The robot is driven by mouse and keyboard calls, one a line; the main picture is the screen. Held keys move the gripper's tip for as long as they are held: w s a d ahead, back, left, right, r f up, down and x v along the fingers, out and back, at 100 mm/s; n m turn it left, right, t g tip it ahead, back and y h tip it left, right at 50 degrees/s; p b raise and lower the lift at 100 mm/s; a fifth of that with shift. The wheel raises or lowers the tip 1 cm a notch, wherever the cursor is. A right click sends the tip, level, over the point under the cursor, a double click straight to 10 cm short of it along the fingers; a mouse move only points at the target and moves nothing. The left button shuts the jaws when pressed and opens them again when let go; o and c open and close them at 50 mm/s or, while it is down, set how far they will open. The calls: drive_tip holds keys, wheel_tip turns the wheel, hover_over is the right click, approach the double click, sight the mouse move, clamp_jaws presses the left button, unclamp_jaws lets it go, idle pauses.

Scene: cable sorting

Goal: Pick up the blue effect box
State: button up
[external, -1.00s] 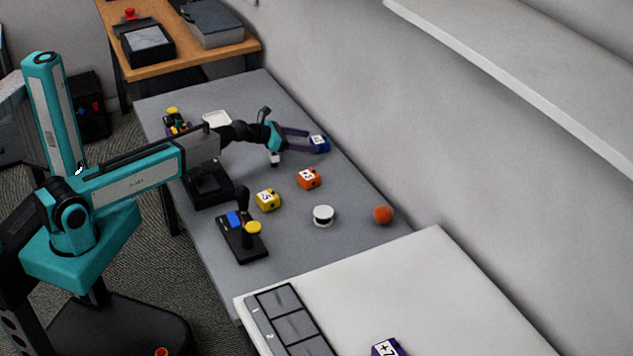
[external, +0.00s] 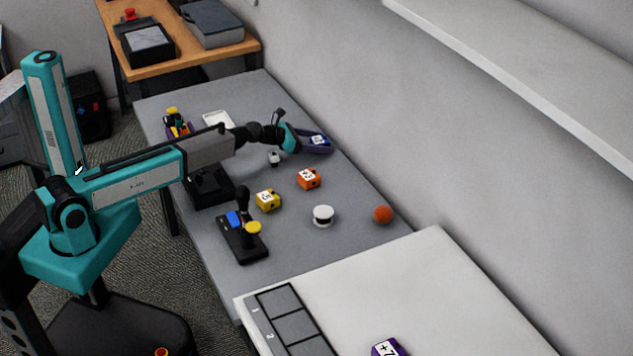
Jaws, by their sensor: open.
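The blue effect box (external: 319,140) with a white label sits on the grey table near its back edge, by the wall. My gripper (external: 318,142) is reached out to it, low over the table. Its jaws are open, with one finger on each side of the box as far as I can see. The fingers hide part of the box's sides. I cannot tell whether either finger touches it.
On the grey table (external: 290,242) stand an orange box (external: 309,179), a yellow box (external: 268,199), a white round thing (external: 323,215), an orange ball (external: 383,214), a small white-and-dark object (external: 274,158) and a joystick panel (external: 241,238). The wall is close behind the blue box.

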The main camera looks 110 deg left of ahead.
sight(318, 140)
idle(0.4)
drive_tip(key=c, duration=1.2)
drive_tip(key=shift+c, duration=0.2)
drive_tip(key=shift+r, duration=0.1)
drive_tip(key=shift+r+p, duration=0.55)
drive_tip(key=shift+r, duration=4.35)
